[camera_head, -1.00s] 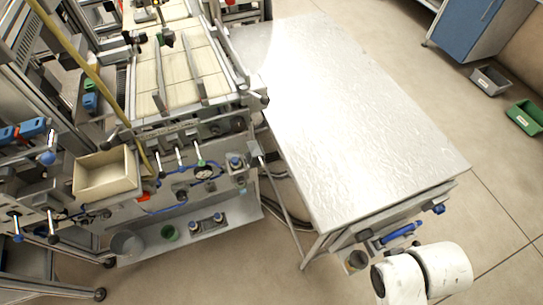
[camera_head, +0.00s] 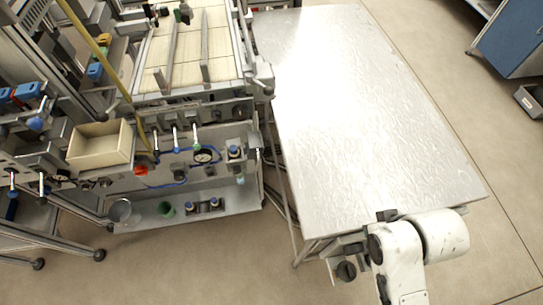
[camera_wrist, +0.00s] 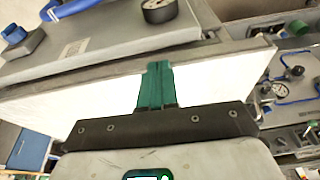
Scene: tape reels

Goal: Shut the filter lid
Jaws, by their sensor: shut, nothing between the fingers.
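My gripper (camera_wrist: 156,85) shows in the wrist view as two green fingers pressed together, with nothing between them. Beyond the fingertips is a grey panel (camera_wrist: 100,50) with a round gauge (camera_wrist: 158,10), a blue hose and a blue knob (camera_wrist: 16,36). A bright white surface lies behind the fingers, under the panel's edge. I cannot tell whether the fingers touch the panel. I cannot pick out the filter lid with certainty in either view. In the head view my white arm is at the lower right, and its fingers cannot be made out.
A long metal table (camera_head: 350,110) with a bare, shiny top fills the middle of the head view. To its left stands a machine with valves, a gauge (camera_head: 206,156) and a cream open box (camera_head: 100,144). A blue cabinet (camera_head: 512,38) stands at the upper right. Open floor lies at right.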

